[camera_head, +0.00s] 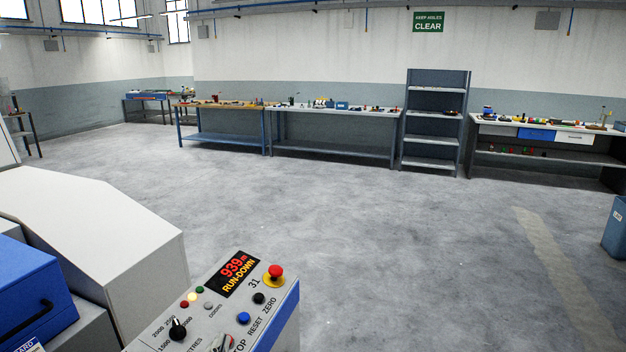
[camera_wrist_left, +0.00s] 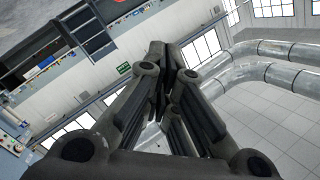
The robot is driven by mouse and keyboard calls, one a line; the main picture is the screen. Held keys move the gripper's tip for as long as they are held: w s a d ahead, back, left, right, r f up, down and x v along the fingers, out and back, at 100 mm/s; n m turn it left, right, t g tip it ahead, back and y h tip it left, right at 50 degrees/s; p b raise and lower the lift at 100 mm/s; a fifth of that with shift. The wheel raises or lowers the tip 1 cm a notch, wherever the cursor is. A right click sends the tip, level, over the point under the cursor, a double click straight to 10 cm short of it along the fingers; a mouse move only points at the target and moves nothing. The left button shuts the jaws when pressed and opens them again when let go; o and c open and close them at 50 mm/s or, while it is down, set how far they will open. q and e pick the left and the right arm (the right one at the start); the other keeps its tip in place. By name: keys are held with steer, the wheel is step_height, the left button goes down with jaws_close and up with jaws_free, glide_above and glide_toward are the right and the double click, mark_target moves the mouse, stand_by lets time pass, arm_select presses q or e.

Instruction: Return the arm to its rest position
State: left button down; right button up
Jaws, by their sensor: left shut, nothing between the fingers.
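My left gripper (camera_wrist_left: 165,75) fills the middle of the left wrist view, its dark fingers closed together with nothing between them. The panel's display (camera_head: 234,273) reads 939 m and RUN-DOWN. My right gripper is in neither view.
The panel carries a red mushroom button (camera_head: 276,270), a blue button (camera_head: 243,319) and a black knob (camera_head: 178,329). A white machine cover (camera_head: 110,240) stands at left. Workbenches (camera_head: 335,150) and a shelf rack (camera_head: 434,125) line the far wall. The floor between is clear.

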arm_select(q)
steer(key=s+a+f+n+g+y, duration=0.1)
steer(key=s+a+f+n+g, duration=0.3)
steer(key=s+f+g, duration=0.65)
steer(key=s+d+f+g+h, duration=0.1)
steer(key=s+f, duration=0.2)
steer(key=s, duration=0.3)
steer(key=s+f+n+g, duration=0.1)
steer(key=s+f, duration=0.1)
steer(key=s, duration=0.3)
steer(key=s+d+f+g+h, duration=0.1)
steer(key=s+f, duration=0.2)
steer(key=s, duration=0.3)
step_height(320, 180, down, 25)
steer(key=s+g, duration=0.1)
steer(key=s+a+f, duration=0.1)
steer(key=s+f, duration=0.7)
steer(key=s+a+f+g, duration=0.1)
steer(key=s+a+f, duration=0.1)
steer(key=s+f, duration=0.6)
steer(key=shift+s+a+f, duration=0.25)
steer(key=shift+s, duration=0.35)
